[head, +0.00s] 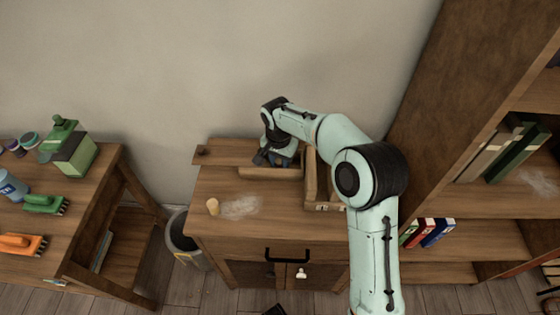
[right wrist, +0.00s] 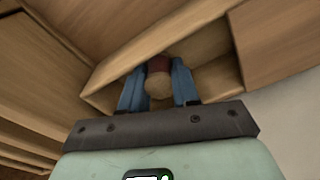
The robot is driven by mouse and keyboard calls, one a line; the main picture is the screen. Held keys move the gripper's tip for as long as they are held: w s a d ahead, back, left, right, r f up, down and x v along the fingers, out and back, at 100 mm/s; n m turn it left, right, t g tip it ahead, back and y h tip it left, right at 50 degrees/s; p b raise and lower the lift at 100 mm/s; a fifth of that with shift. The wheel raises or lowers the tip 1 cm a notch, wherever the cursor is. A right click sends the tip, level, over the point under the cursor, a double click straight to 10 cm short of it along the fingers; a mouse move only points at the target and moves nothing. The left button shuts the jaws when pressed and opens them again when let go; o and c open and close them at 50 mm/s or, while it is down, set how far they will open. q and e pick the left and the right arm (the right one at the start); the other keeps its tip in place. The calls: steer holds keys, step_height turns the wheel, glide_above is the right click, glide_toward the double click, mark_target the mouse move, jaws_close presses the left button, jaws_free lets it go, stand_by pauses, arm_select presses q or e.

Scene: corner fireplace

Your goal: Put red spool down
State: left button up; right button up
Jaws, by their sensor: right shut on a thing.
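The red spool (right wrist: 158,70) shows in the right wrist view as a dark red band with a round tan wooden end. It sits between the two blue fingers of my right gripper (right wrist: 158,85), which is shut on it. The fingers reach into an open wooden compartment (right wrist: 115,80); I cannot tell whether the spool touches its floor. In the head view my right gripper (head: 277,158) is low at the back of the wooden cabinet top, beside a wooden box (head: 311,180). The spool is hidden there by the gripper. My left gripper is not in view.
A small tan cylinder (head: 212,206) stands on the cabinet top (head: 270,222) beside a whitish smudge. A bin (head: 186,240) stands between the cabinet and the left table (head: 85,190), which holds brushes and a green container. A bookshelf (head: 450,120) rises at right.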

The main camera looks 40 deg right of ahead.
mark_target(279, 162)
steer(key=o, duration=0.6)
steer(key=shift+f, duration=0.15)
steer(key=o, duration=0.4)
steer(key=r, duration=0.4)
steer(key=r+p, duration=0.1)
steer(key=r, duration=0.3)
steer(key=r+p, duration=0.1)
steer(key=r, duration=0.3)
steer(key=shift+s+a+r, duration=0.2)
steer(key=shift+s+a, duration=0.05)
steer(key=shift+a, duration=0.15)
